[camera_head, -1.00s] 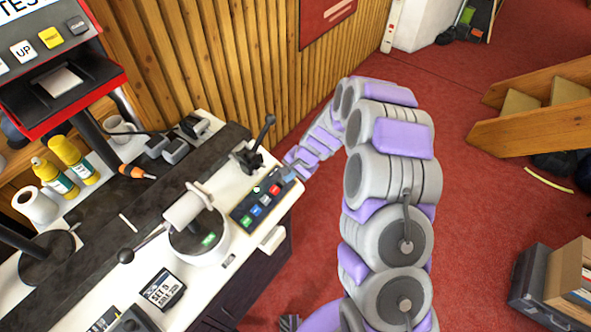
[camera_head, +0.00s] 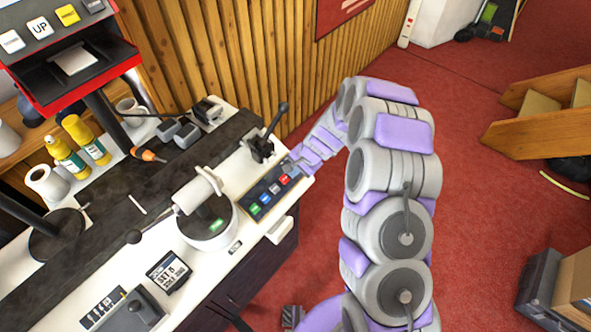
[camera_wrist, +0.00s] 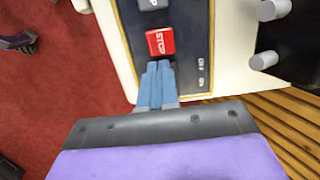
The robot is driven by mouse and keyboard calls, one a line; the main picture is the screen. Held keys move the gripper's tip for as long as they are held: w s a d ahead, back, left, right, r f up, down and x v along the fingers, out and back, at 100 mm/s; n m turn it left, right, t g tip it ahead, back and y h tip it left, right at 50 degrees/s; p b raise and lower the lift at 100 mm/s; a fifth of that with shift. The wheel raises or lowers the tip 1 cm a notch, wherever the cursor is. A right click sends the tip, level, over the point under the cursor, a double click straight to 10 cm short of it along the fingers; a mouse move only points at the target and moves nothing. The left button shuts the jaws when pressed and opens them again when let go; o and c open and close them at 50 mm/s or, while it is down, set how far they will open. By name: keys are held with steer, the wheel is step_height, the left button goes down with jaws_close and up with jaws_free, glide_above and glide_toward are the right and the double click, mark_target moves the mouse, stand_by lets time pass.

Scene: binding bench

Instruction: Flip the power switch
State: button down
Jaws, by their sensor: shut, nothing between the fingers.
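The control panel (camera_head: 250,196) is a dark strip at the right end of the bench, with a row of coloured buttons. In the wrist view its red STOP button (camera_wrist: 161,41) lies just beyond my fingertips. Small white labels (camera_wrist: 201,72), which seem to read OFF and ON, sit right of my fingers. No switch lever is clearly visible; my fingers cover the panel area left of these labels. My gripper (camera_wrist: 158,68) has blue fingers held together and empty, over the panel's end. Contact cannot be told. In the head view the gripper (camera_head: 291,168) is small and partly hidden.
A black lever (camera_head: 272,130) stands on the bench close behind the panel. A white round machine (camera_head: 208,232) stands left of the panel.

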steer(key=shift+w+d+r, duration=0.1)
steer(key=shift+w+d, duration=0.05)
steer(key=shift+w+d+r+p, duration=0.15)
steer(key=shift+w+d+p, duration=0.25)
steer(key=shift+w, duration=0.15)
steer(key=p+v, duration=0.4)
steer(key=v, duration=1)
steer(key=shift+d, duration=0.25)
steer(key=shift+w+p, duration=0.15)
steer(key=shift+p, duration=0.15)
steer(key=p, duration=0.1)
steer(key=a+p, duration=0.1)
steer(key=p, duration=0.2)
steer(key=shift+s+a+r, duration=0.25)
steer(key=shift+a, duration=0.05)
steer(key=shift+s+d+f, duration=0.1)
steer(key=shift+f, duration=0.15)
